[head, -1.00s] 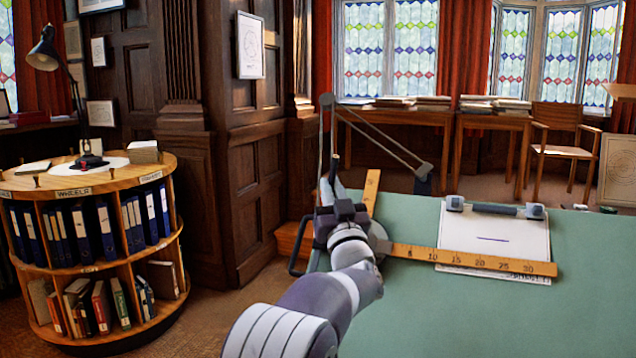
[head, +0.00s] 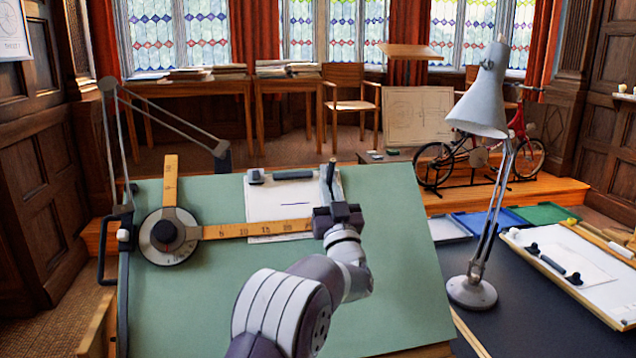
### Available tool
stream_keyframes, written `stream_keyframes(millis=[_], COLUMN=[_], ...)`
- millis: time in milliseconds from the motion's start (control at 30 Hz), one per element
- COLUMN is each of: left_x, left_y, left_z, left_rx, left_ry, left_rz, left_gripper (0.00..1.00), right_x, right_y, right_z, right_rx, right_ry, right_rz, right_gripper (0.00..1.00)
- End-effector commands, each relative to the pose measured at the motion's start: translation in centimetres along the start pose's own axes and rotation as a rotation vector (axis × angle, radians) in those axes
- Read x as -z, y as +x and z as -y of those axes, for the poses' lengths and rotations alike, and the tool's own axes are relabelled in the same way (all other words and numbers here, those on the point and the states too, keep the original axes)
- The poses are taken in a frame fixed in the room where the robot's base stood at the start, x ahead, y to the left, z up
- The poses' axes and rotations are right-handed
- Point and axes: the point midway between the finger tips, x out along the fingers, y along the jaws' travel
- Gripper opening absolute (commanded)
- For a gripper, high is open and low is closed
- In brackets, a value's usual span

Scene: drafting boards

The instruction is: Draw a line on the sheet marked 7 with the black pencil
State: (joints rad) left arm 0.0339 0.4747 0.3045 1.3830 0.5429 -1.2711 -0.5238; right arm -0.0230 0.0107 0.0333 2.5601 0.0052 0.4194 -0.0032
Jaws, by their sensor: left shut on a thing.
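A white sheet (head: 268,200) lies on the green drafting board (head: 210,310), under a dark clip bar (head: 293,175) at its top edge. A wooden ruler (head: 225,231) crosses its lower part, joined to a round drafting head (head: 168,237). My left gripper (head: 337,212) is shut on a dark, thin pencil (head: 331,174) that stands upright from the jaws. It is over the right end of the ruler and hides the sheet's lower right corner. The pencil's lower tip is hidden. I cannot read a number on this sheet. My right gripper is not in view.
A grey desk lamp (head: 471,291) stands on a dark table to the right. Another board with a white sheet (head: 585,262) lies at far right. Blue (head: 488,219) and green (head: 540,214) trays are behind the lamp. The drafting machine's arm (head: 165,120) rises at left.

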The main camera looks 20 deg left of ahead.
Motion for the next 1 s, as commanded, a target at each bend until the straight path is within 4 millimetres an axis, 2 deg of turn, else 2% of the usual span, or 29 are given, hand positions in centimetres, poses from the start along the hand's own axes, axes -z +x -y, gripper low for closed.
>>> stream_keyframes(millis=[167, 367, 500, 1000], left_x=[-1.2, -4.3, -4.3, -4.2], left_y=[0.2, 0.9, 0.8, 0.8], left_z=[-0.1, -0.1, 2.5, 10.3], left_rx=[-0.001, -0.001, 0.002, 0.001], left_ry=[0.001, 0.001, 0.000, 0.000], left_rz=[0.000, 0.001, -0.003, -0.002], left_gripper=[0.00, 0.00, 0.00, 0.00], right_x=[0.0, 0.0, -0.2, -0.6], right_y=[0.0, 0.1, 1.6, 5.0], right_z=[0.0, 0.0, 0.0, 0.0], right_rx=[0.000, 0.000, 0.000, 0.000], right_ry=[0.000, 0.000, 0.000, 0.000], right_rz=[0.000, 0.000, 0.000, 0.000], right_gripper=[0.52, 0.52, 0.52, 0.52])
